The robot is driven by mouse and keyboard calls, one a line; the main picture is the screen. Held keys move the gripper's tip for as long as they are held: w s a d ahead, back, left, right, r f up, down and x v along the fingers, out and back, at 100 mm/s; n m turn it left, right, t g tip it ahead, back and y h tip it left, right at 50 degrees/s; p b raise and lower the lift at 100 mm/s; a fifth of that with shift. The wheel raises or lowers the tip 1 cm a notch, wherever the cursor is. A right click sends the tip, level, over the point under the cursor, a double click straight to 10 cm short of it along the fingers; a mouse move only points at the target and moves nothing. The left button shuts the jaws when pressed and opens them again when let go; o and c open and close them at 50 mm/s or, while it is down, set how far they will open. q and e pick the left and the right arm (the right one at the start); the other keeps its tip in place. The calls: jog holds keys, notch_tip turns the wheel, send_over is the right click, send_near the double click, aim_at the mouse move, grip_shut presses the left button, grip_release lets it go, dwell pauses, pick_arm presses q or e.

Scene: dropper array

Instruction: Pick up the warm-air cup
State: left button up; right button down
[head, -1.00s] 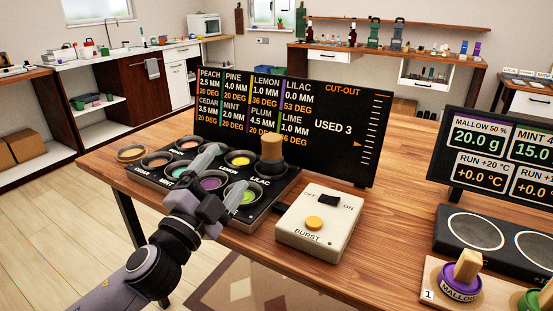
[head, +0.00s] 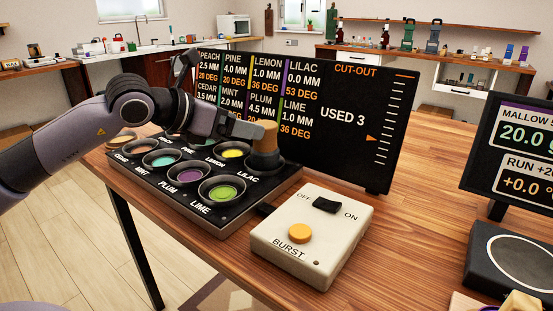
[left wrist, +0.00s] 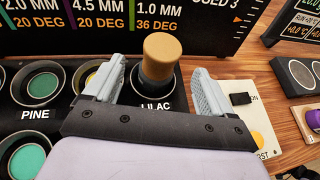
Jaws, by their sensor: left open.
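My left gripper (head: 222,95) is open just left of the cup's top, above the array. In the left wrist view the cup (left wrist: 160,55) shows between the two spread light-grey fingers, with a gap on each side. My right gripper is not in view.
A black display (head: 350,120) stands close behind the array and cup. A cream switch box (head: 318,248) with an orange BURST button sits in front on the right. A black scale (head: 505,265) is farther right. Wooden tabletop is clear between the box and the scale.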

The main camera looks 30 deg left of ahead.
aim_at(265, 124)
pick_arm(q)
jog(key=p+x, duration=0.1)
jog(key=x, duration=0.2)
jog(key=shift+w+r+p, duration=0.1)
jog(key=shift+p, duration=0.3)
jog(key=x, duration=0.3)
jog(key=shift+d+p, duration=0.15)
jog(key=shift+p, duration=0.2)
jog(key=shift+w+d+f, duration=0.1)
jog(key=shift+w+f, duration=0.1)
jog(key=shift+w, duration=0.25)
jog(key=c, duration=1.3)
jog(key=shift+r, duration=0.15)
